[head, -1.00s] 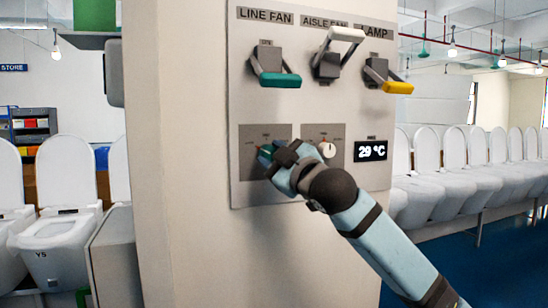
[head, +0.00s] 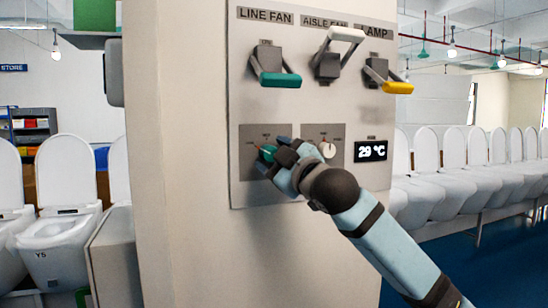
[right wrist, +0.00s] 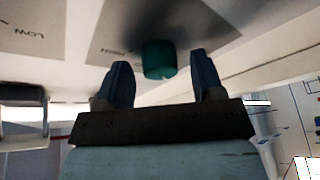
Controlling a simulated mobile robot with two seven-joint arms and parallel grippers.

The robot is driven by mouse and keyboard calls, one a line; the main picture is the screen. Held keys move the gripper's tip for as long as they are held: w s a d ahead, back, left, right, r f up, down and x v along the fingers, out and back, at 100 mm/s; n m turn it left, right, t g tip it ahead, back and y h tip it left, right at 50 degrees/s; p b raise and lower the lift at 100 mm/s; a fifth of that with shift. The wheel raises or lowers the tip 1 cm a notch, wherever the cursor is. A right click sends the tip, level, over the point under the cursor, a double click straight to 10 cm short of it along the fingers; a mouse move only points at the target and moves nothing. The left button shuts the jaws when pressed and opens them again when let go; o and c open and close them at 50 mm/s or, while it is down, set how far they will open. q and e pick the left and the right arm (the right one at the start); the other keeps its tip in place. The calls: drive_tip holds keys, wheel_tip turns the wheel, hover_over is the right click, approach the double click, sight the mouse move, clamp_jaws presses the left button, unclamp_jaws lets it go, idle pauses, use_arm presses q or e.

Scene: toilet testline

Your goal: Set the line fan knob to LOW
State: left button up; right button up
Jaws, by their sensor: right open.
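The green line fan knob (head: 267,152) sits on the left grey plate (head: 246,172), below the LINE FAN lever. My right gripper (head: 273,161) is at this knob and partly covers it in the head view. In the right wrist view the green knob (right wrist: 158,58) lies between the lines of the two open fingers (right wrist: 162,80), just past their tips and apart from both. A small label beside the knob seems to read HIGH. The knob's pointer direction cannot be made out. My left gripper is not in view.
The white aisle fan knob (head: 327,149) is close on the right. A 29 °C display (head: 370,151) is beyond it. Above hang a green lever (head: 280,80), a white lever (head: 346,35) and a yellow lever (head: 398,87). Toilets (head: 450,180) line the sides.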

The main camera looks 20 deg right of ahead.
drive_tip(key=b+v, duration=0.4)
drive_tip(key=v, duration=0.9)
drive_tip(key=shift+s+f, duration=0.15)
drive_tip(key=shift+s, duration=0.1)
drive_tip(key=shift+d, duration=0.1)
